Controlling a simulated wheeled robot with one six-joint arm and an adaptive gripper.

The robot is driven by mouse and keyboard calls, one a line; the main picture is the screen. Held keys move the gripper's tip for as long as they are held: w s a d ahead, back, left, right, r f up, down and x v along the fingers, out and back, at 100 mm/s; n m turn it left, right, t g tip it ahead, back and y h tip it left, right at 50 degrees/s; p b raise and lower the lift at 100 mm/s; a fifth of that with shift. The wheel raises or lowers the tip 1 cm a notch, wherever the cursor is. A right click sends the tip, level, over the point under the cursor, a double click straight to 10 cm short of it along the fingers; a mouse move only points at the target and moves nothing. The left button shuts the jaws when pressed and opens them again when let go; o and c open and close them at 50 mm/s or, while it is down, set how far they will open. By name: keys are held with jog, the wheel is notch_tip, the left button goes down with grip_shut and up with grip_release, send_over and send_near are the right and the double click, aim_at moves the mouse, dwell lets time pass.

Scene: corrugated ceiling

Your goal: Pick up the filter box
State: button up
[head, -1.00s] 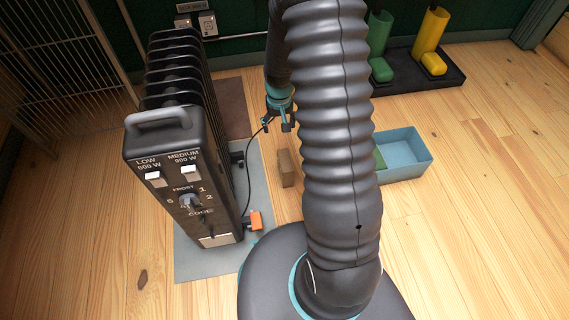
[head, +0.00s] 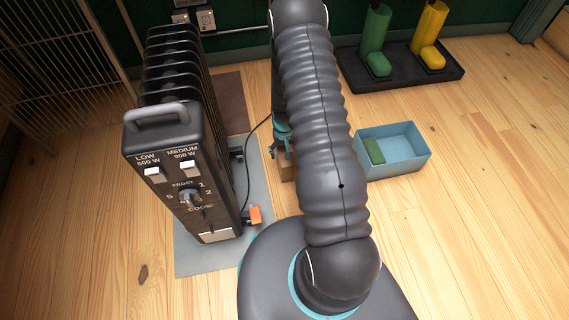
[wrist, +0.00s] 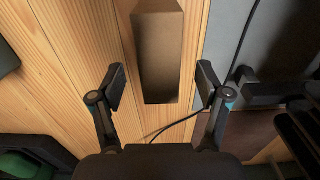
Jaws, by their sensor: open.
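The filter box appears to be the plain brown box (wrist: 158,50) on the wooden floor. In the wrist view it lies lengthwise, its near end just at the level of my fingertips. My gripper (wrist: 161,86) is open, with one finger on each side of the box's near end and a visible gap on both sides. In the head view the box (head: 287,170) is mostly hidden behind my arm and gripper (head: 281,146). I cannot tell how high the fingers are above it.
A black oil heater (head: 185,150) stands on a grey mat (head: 200,262) to the left, its cord running close to the gripper. A blue tray (head: 410,162) holding a green block (head: 374,151) is on the right. Boots stand on a black tray (head: 400,82) behind.

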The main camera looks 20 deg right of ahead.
jog(key=shift+f+b, duration=0.3)
jog(key=shift+f, duration=2.7)
jog(key=c, duration=1.3)
